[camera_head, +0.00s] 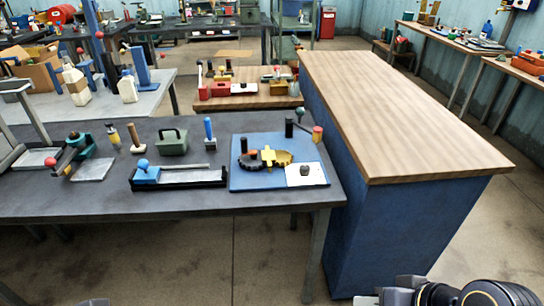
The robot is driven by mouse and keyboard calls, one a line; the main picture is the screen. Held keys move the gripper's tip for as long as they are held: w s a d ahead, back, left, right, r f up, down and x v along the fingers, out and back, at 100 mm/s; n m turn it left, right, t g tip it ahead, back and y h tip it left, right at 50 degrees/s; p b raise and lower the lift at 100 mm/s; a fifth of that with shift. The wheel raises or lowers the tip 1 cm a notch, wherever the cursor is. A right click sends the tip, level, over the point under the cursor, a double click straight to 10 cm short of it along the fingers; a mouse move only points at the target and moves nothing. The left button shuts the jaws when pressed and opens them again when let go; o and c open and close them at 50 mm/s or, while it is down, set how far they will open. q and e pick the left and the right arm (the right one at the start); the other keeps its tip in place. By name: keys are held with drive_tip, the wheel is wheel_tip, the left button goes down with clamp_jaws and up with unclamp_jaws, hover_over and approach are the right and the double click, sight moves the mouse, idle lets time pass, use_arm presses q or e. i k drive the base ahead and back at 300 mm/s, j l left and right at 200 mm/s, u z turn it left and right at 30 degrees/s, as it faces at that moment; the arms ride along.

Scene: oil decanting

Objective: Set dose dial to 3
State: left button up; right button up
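I cannot make out a dial marked as the dose dial, and no numbers are readable. A blue board (236,180) lies on the right end of the dark workbench. It carries a dark toothed wheel with a yellow piece (268,157) across it. A white plate with a dark knob (305,171) sits at its front right. A dark upright handle (289,127) and a red-and-yellow cylinder (317,134) stand at its back right. Neither gripper's fingertips show; only parts of my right arm show at the bottom right, well away from the board.
The dark workbench (90,203) also holds a black rail with a blue block (146,173), a green box (173,141) and several hand tools. A wood-topped blue cabinet (400,110) with a bare top stands to the right. The floor (250,255) in front is clear.

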sight(304, 168)
drive_tip(key=i+l+u, duration=0.15)
drive_tip(key=i, duration=0.25)
drive_tip(key=i+l+u, duration=0.15)
drive_tip(key=i, duration=0.2)
drive_tip(key=i+l+u, duration=0.15)
drive_tip(key=i, duration=0.2)
